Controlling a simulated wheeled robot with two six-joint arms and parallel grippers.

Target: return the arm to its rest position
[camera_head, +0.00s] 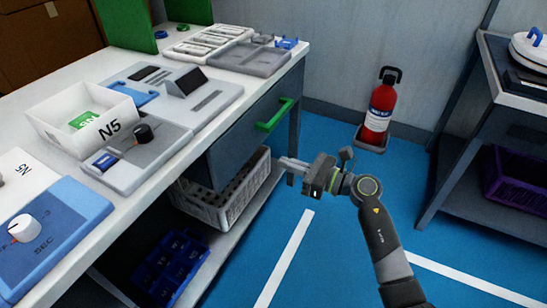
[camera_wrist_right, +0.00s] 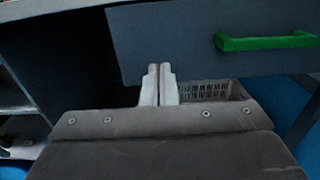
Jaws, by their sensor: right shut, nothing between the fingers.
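My right gripper (camera_head: 288,164) is shut and empty, held in the air in front of the workbench, beside and below the green drawer handle (camera_head: 274,115). In the right wrist view its two fingers (camera_wrist_right: 158,80) are pressed together with nothing between them. They point toward the lower edge of the grey drawer front (camera_wrist_right: 180,45), and the green handle (camera_wrist_right: 265,41) is at the upper right there. The right arm (camera_head: 381,238) reaches in from the lower right of the head view. My left gripper does not show in either view.
The workbench (camera_head: 125,208) carries a white N5 bin (camera_head: 82,118) and several trays. A light crate (camera_head: 226,190) and blue bins (camera_head: 170,262) sit underneath. A red fire extinguisher (camera_head: 380,108) stands by the wall, and a dark shelf (camera_head: 455,170) is at right. The blue floor between is clear.

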